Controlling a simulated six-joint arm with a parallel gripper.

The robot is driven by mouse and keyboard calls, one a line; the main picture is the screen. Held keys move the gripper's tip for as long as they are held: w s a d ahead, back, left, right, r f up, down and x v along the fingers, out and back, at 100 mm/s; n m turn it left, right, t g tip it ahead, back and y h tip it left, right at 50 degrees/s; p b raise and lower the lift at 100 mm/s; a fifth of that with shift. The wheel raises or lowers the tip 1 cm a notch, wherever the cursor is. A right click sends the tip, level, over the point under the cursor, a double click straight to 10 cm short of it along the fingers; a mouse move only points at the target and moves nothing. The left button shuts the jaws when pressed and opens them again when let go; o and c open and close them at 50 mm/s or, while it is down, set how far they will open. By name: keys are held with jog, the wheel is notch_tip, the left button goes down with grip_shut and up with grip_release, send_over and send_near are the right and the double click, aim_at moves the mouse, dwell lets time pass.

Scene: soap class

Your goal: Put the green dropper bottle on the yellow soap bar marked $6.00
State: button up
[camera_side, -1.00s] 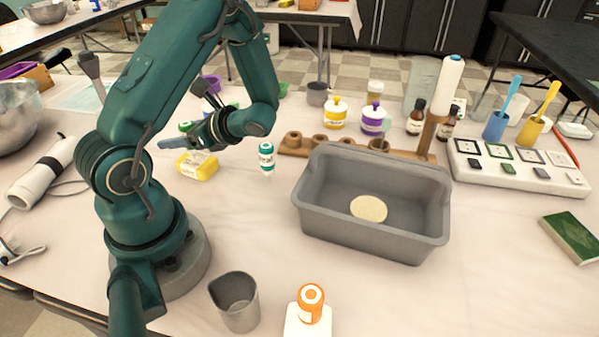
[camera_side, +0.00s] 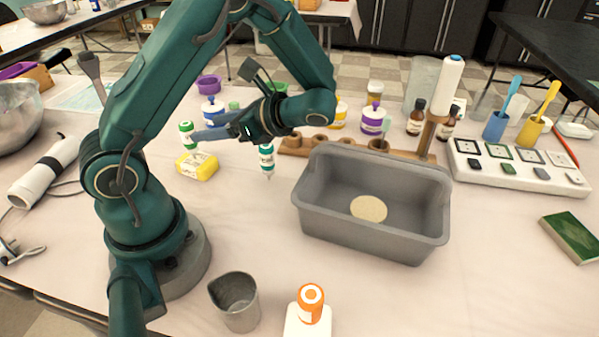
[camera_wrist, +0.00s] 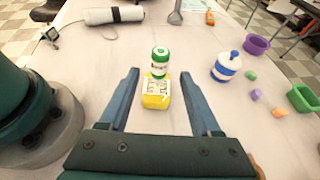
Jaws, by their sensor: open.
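The soap lies flat with a white label, whose price is too small to read. My gripper (camera_side: 203,134) is open and empty, to the right of the bottle. In the wrist view its fingers (camera_wrist: 158,76) point toward the soap and bottle, one on each side.
A teal dropper bottle (camera_side: 267,159) stands right of the soap, with a grey bin (camera_side: 420,240) further right. A blue pump bottle (camera_wrist: 227,67) and a purple cup (camera_wrist: 257,44) stand behind. A metal beaker (camera_side: 238,305) is in front. The table before the soap is clear.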

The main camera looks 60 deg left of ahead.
jog(key=d+r+n+t+h, duration=0.3)
jog(key=d+n+t+h, duration=0.2)
jog(key=d, duration=0.3)
jog(key=d+r+n+t+h, duration=0.3)
jog(key=d+n+t+h, duration=0.3)
jog(key=d+t, duration=0.2)
jog(key=shift+d, duration=0.65)
